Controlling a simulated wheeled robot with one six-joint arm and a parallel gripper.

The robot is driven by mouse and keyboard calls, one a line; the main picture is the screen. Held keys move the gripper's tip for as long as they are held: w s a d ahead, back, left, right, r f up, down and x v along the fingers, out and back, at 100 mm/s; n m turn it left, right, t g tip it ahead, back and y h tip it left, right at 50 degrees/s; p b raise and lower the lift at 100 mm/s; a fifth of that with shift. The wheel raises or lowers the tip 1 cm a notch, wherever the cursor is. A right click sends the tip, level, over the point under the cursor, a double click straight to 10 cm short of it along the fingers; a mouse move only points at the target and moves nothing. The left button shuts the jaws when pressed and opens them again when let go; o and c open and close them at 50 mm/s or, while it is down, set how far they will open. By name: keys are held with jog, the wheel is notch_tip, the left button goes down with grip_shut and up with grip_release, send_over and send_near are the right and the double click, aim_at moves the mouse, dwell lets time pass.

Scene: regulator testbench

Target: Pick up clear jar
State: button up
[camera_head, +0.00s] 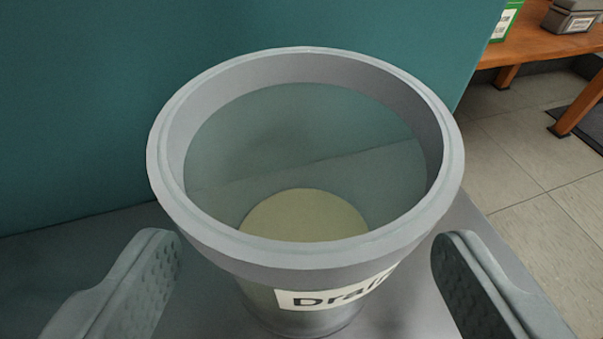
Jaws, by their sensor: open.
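The clear jar (262,292) stands upright in the middle of the view, with a thick grey rim and see-through walls. A pale label (340,292) on its front reads "Drai", with the rest cut off by the curve. A pale yellowish round patch (303,216) shows at its bottom. My gripper (308,265) is open, with one finger at the left and one at the right of the jar. Gaps show between both fingers and the jar wall, so neither appears to touch it.
The jar stands on a grey surface (80,245) against a teal panel (80,100). At the upper right, a wooden bench (535,42) on a tiled floor (545,185) holds a grey box (572,18) and a green item (505,22).

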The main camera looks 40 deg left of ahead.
aim_at(304, 315)
jog(key=shift+x, duration=1.55)
jog(key=shift+r, duration=0.1)
jog(key=c, duration=1.2)
jog(key=shift+o, duration=0.2)
jog(key=shift+r, duration=0.25)
jog(key=shift+s+d+r, duration=0.1)
jog(key=shift+s+d, duration=0.05)
jog(key=shift+s, duration=0.1)
jog(key=s+d, duration=1)
jog(key=s, duration=0.4)
